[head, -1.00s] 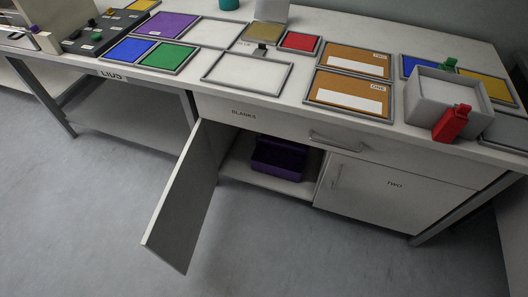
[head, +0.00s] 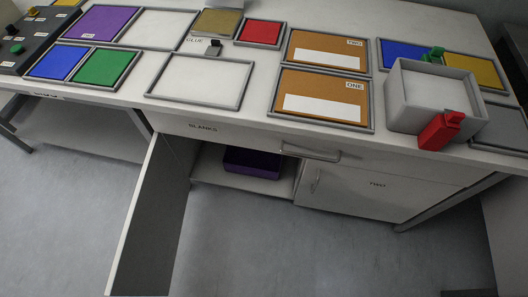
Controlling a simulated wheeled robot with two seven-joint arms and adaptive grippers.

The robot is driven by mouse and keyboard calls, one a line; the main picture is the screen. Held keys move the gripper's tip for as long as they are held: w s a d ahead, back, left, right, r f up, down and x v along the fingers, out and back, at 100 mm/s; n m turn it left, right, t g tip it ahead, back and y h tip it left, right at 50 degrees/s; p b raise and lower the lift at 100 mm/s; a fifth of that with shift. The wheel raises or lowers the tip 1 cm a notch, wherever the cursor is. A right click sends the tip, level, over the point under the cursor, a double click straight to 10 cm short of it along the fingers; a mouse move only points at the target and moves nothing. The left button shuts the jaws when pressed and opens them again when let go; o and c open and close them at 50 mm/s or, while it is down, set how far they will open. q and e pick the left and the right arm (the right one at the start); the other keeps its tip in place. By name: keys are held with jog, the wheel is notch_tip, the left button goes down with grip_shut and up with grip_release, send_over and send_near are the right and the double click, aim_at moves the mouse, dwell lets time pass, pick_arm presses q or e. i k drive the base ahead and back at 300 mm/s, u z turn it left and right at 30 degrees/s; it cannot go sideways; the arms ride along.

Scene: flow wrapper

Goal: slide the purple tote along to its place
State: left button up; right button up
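The purple tote (head: 252,163) sits inside the open cupboard under the worktop, on the cupboard's floor (head: 235,181). Only its front part shows; its top and back are hidden by the worktop front. A purple panel (head: 101,23) with a grey frame lies at the back left of the worktop, with a small label on it. Neither of my grippers is in the head view.
The cupboard door (head: 150,220) stands open, jutting toward me left of the opening. A drawer marked BLANKS (head: 240,137) and a shut door marked TWO (head: 350,188) are nearby. A grey box (head: 432,105) with a red clip (head: 440,130) stands on the worktop.

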aim_at(236, 160)
jog(key=z, duration=3.5)
jog(key=k, duration=0.9)
jog(key=u, duration=1.95)
